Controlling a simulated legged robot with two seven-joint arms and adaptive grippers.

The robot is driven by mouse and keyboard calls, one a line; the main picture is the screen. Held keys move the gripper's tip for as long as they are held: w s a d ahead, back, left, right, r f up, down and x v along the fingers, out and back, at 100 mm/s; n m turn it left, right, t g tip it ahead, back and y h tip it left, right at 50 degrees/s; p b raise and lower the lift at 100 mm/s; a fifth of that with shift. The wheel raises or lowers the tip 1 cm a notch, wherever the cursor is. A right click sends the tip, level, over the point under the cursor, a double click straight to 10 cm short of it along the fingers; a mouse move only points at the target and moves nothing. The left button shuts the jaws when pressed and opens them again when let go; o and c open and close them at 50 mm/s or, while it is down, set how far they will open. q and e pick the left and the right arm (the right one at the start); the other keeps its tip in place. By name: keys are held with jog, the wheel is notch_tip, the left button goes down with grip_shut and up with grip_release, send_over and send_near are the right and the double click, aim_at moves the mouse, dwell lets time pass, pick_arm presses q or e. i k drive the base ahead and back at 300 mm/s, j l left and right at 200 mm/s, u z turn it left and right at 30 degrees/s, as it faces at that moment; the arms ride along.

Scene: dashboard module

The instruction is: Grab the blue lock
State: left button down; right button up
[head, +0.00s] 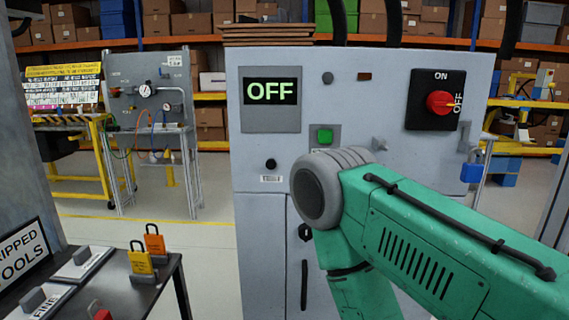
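The blue lock (471,173) is at the right edge of the grey cabinet (365,115), below the red rotary switch (438,104). Its shackle points up; I cannot tell what it hangs on. My green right arm comes in from the lower right and bends in front of the cabinet, below and left of the blue lock. Its lower part leaves the bottom of the view, so my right gripper is out of view. My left arm and gripper are not in view.
A dark table (140,300) at the lower left holds a yellow lock (140,263), an orange lock (154,244) and a partly cut-off red object (99,311). The cabinet's display (271,92) reads OFF. Open floor lies between table and cabinet.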

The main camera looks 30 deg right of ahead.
aim_at(471, 172)
jog(key=z, duration=2)
